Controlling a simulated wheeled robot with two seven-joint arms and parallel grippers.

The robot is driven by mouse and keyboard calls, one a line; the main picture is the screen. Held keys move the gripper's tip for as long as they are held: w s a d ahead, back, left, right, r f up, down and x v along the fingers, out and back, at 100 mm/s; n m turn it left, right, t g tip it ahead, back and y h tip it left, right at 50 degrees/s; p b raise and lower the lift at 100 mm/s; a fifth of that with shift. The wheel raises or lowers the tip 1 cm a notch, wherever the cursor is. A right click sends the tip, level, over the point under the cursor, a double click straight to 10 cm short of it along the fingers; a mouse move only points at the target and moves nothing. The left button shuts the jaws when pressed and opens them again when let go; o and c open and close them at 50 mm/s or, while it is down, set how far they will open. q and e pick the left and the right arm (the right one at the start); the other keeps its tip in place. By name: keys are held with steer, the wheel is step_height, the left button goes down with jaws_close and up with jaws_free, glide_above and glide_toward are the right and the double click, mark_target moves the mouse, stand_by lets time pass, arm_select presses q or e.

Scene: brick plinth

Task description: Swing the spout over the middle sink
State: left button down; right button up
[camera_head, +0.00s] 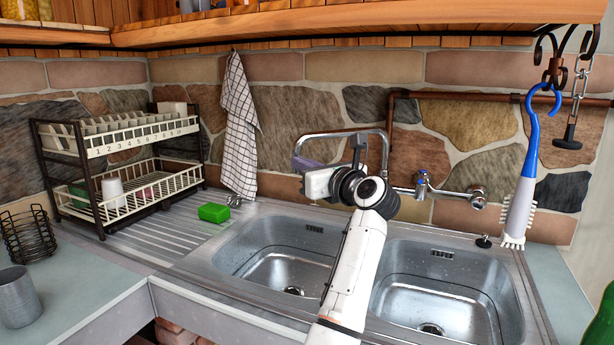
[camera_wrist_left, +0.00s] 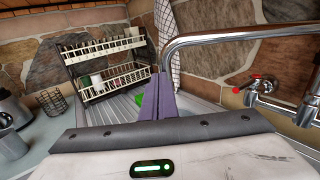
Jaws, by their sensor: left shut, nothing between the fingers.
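The steel spout (camera_head: 340,133) rises beside the back wall and runs left, its bent end over the back of the left basin. Two sink basins show: a left one (camera_head: 262,262) and a right one (camera_head: 450,296). My left gripper (camera_head: 300,164) is behind the left basin, just under the spout's end. Its purple fingers are shut and empty. In the left wrist view the fingers (camera_wrist_left: 158,98) stand close beside the downturned end of the spout (camera_wrist_left: 215,41); I cannot tell whether they touch. My right gripper is not in view.
A tap valve (camera_head: 422,186) is on the wall right of the spout. A dish rack (camera_head: 120,165) and green sponge (camera_head: 214,212) are on the left. A checked towel (camera_head: 239,125) hangs behind. A blue-handled brush (camera_head: 523,180) hangs at right.

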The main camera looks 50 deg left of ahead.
arm_select(q)
steer(key=shift+s+a, duration=0.1)
steer(key=shift+a, duration=0.1)
